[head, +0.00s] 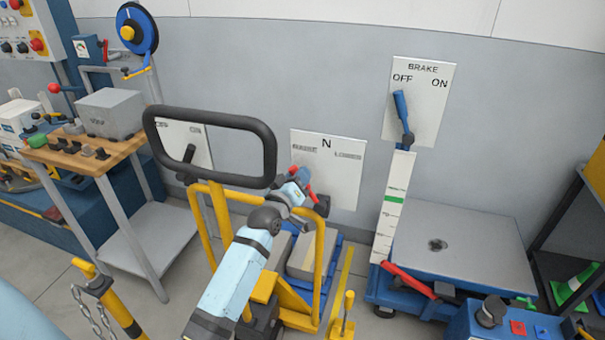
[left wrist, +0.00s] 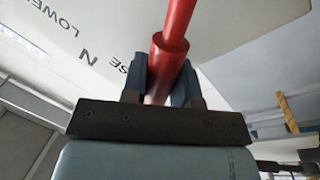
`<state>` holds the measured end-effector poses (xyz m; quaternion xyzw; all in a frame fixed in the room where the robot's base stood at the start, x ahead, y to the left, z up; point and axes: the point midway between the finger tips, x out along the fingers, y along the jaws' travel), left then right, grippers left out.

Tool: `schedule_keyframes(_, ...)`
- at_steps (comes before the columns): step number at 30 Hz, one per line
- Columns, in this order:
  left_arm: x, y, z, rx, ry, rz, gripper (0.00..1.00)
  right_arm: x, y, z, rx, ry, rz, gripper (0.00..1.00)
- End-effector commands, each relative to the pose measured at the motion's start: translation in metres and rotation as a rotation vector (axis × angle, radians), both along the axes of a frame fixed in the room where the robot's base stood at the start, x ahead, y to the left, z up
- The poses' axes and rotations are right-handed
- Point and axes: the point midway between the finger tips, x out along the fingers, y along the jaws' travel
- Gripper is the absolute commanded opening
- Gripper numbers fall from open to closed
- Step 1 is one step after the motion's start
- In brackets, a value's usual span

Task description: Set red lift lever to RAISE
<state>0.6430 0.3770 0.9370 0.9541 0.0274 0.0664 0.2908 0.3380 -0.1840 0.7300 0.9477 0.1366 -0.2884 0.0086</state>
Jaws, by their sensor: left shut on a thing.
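The red lift lever (head: 310,193) stands in front of a white plate (head: 346,182) marked RAISE on the left, N at the top and LOWER on the right. From its dark base it leans up and to the left, toward the RAISE side. Whether it sits fully at RAISE cannot be told. My left gripper (head: 301,177) is shut on the lever. In the left wrist view, the red shaft (left wrist: 173,32) passes between the two dark blue fingers (left wrist: 160,85). The fingers hide part of the lever. My right gripper is not in view.
A black-framed yellow handle (head: 276,150) stands just left of the gripper. A blue brake lever (head: 402,112) sits at OFF on its plate to the right. A lift table (head: 470,255) is at right, and a wooden bench (head: 75,153) is at left.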

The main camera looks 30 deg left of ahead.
Motion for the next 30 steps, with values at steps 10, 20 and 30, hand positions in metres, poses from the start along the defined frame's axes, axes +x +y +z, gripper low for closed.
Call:
schedule_keyframes(10,-0.0004,0.0022,-0.0016,-0.023,-0.006,0.000,0.00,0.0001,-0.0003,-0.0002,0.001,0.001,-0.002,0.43)
schedule_keyframes(20,-0.0005,0.0020,-0.0017,-0.022,-0.005,0.000,0.52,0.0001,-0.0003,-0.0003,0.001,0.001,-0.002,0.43)
schedule_keyframes(30,-0.0084,0.0011,-0.0029,-0.020,-0.004,0.000,0.52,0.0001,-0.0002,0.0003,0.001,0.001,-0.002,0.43)
